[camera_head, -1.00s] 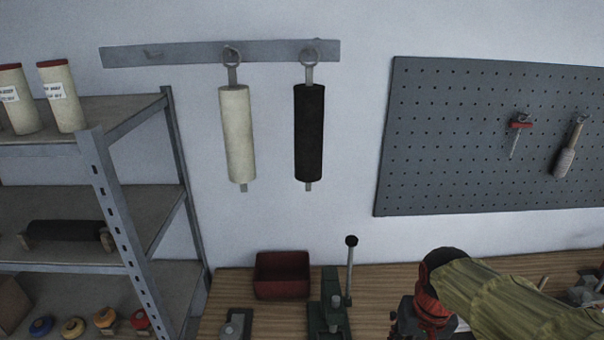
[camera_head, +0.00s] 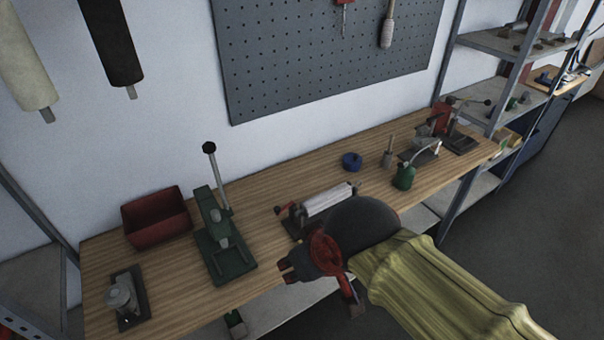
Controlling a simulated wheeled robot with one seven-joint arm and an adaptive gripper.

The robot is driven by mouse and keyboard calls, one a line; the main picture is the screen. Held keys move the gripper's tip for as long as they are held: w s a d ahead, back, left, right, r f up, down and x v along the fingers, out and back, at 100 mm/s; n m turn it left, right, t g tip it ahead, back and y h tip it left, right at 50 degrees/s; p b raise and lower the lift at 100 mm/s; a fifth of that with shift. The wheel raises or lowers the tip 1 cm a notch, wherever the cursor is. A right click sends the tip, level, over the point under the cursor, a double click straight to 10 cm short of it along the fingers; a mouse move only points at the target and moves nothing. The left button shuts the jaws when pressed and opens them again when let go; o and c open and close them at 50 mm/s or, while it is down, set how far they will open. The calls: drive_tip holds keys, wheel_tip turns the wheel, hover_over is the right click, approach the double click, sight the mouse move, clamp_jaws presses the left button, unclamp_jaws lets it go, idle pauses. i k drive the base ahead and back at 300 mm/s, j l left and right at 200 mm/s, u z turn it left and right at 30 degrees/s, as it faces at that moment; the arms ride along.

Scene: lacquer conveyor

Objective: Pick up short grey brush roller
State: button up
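A pale grey roller (camera_head: 327,199) lies in a dark stand on the workbench, partly hidden behind my arm; it may be the short grey brush roller, but I cannot tell for sure. A short grey brush-like tool (camera_head: 387,33) hangs on the pegboard. My gripper (camera_head: 321,288), black and red on a yellow-sleeved arm, hangs over the bench's front edge, in front of the pale roller in the picture. Its fingers look apart, with nothing seen between them.
The workbench (camera_head: 185,257) carries a red bin (camera_head: 156,218), a green lever press (camera_head: 223,240), a small clamp device (camera_head: 128,298), a blue ring (camera_head: 351,161) and a green can (camera_head: 404,176). Cream (camera_head: 22,62) and black (camera_head: 110,40) rollers hang on the wall. Shelves stand at both sides.

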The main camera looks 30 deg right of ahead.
sight(320, 202)
drive_tip(key=i+z, duration=0.2)
drive_tip(key=z, duration=0.2)
drive_tip(key=i+j+z, duration=0.1)
drive_tip(key=z, duration=0.25)
drive_tip(key=i+j+z, duration=0.15)
drive_tip(key=z, duration=0.25)
drive_tip(key=i, duration=0.1)
